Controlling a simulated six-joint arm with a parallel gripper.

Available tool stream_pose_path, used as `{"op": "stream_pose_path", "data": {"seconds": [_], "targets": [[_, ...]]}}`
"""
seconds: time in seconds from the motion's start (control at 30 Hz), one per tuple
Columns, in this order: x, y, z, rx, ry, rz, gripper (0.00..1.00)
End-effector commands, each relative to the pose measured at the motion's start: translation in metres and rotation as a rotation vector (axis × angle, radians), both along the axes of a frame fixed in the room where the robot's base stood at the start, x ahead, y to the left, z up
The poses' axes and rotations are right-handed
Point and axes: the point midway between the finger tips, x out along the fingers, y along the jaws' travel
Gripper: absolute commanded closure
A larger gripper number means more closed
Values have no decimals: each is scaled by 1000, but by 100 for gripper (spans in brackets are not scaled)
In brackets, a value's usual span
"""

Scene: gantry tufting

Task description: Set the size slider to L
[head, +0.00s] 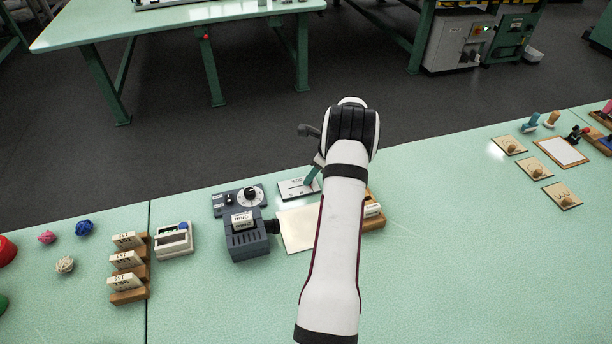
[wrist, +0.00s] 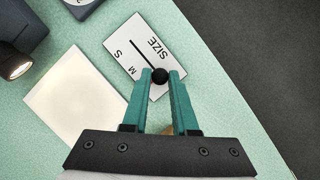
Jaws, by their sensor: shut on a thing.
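The size slider is a white plate (wrist: 122,40) with a dark slot, the word SIZE on one side and letters S and M on the other. It also shows in the head view (head: 290,189), partly behind my arm. The slider's black round knob (wrist: 160,75) is between the teal fingertips of my gripper (wrist: 161,78), which is shut on it. The knob is past the M mark, at the slot end away from S. The letter L is not visible; the left finger covers that part. In the head view my gripper (head: 313,176) reaches down to the plate.
A cream panel (wrist: 75,98) and a dark device with a lamp (wrist: 14,64) are beside the plate. In the head view a dial unit (head: 238,199), a grey machine (head: 246,242) and a wooden rack (head: 374,220) stand close.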

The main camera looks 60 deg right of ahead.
Motion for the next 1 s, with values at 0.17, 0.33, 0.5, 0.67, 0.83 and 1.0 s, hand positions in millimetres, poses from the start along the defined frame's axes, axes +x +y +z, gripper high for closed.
{"op": "stream_pose_path", "data": {"seconds": [0.17,0.33,0.5,0.67,0.83,1.0], "targets": [[-4,-4,0,-14,6,-1,68],[-4,-4,0,-11,5,-1,43],[-3,-3,0,-9,4,-2,43],[-5,-3,5,-9,4,-2,43],[-19,-4,41,-13,2,-3,43],[-41,-4,93,-14,2,-4,43]]}}
